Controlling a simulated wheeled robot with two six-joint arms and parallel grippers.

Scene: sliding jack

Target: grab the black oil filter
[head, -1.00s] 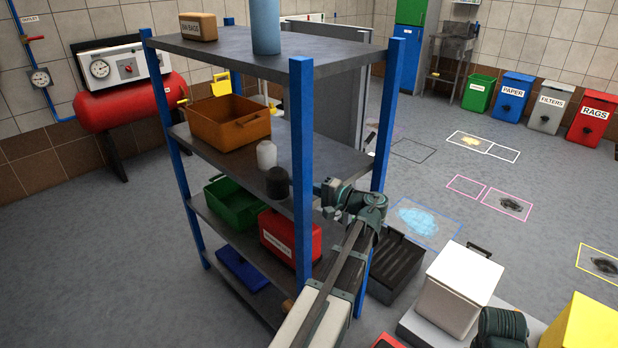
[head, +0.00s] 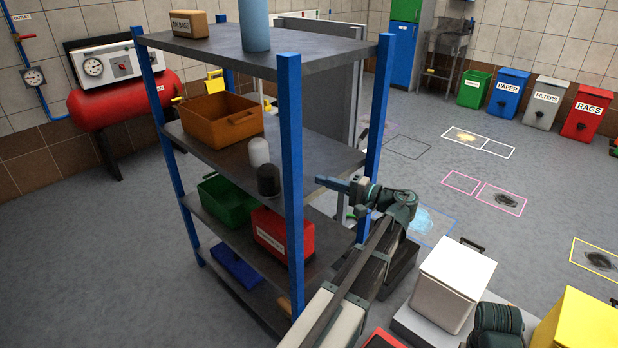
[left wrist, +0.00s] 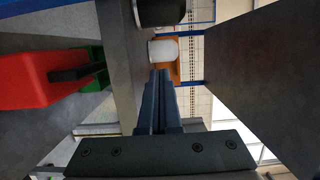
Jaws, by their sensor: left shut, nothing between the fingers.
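The black oil filter (head: 268,180) stands upright near the front edge of the shelf's second level from the top. A white bottle-like cylinder (head: 259,152) stands just behind it. My left gripper (head: 320,181) is shut and empty, to the right of the filter and apart from it, beside the front blue post. In the left wrist view, the shut fingers (left wrist: 158,74) point along a shelf board. The black filter (left wrist: 160,12) shows partly at the top edge there, with the white cylinder (left wrist: 163,50) below it. My right gripper is out of view.
The blue-posted shelf's front post (head: 291,160) stands between the filter and my left arm. An orange bin (head: 222,122) shares the filter's level. A green bin (head: 225,198) and red box (head: 268,232) sit one level below. A white box (head: 452,285) stands at lower right.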

